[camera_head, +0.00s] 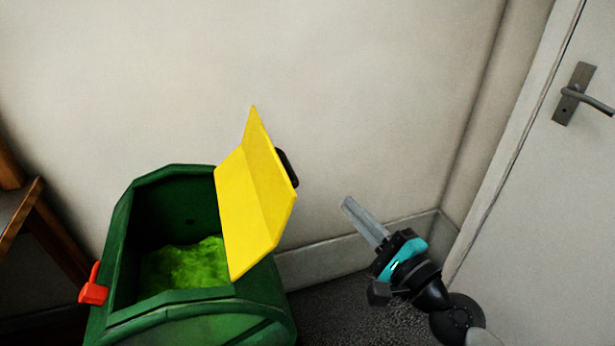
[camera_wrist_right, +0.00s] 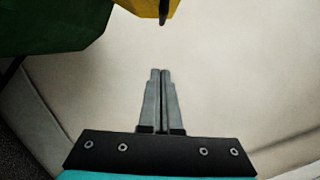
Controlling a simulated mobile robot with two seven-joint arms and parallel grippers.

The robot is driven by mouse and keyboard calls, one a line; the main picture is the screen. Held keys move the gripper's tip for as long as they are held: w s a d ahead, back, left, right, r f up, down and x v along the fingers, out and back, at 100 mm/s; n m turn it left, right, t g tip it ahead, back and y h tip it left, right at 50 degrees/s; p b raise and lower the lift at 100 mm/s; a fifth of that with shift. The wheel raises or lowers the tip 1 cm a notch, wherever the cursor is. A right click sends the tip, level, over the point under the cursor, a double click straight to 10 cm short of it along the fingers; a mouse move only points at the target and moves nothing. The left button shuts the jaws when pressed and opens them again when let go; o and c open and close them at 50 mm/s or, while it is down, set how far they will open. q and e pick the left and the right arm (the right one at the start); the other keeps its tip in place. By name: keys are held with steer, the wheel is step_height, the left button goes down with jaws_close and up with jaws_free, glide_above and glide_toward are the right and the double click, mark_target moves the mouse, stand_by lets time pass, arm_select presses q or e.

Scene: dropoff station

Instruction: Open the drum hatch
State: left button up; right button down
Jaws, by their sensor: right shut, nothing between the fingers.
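The green drum (camera_head: 185,325) stands at the lower left in the head view, with bright green stuff visible inside its opening. Its yellow hatch (camera_head: 250,195) stands raised at the opening's right side, with a dark handle (camera_head: 287,168) on its outer face. My right gripper (camera_head: 347,203) is shut and empty, to the right of the hatch and apart from it. In the right wrist view its fingers (camera_wrist_right: 161,72) are together, with the drum (camera_wrist_right: 50,25) and the hatch (camera_wrist_right: 146,8) at the top edge. My left gripper is not in view.
A red latch-like part (camera_head: 93,288) sits on the drum's left side. A pale wall (camera_head: 370,80) rises behind. A door with a metal handle (camera_head: 585,97) is at the right. A wooden piece of furniture (camera_head: 40,225) stands at the left edge.

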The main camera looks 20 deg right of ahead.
arm_select(q)
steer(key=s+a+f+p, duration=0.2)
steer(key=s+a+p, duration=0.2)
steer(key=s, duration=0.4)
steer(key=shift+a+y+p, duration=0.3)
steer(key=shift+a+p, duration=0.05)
steer(key=shift+p, duration=0.1)
arm_select(e)
steer(key=w+a+r, duration=0.2)
steer(key=w+a, duration=0.4)
steer(key=w, duration=0.2)
steer(key=shift+w+r, duration=0.3)
steer(key=shift+w, duration=0.1)
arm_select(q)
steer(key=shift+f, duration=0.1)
arm_select(e)
steer(key=shift+r, duration=0.1)
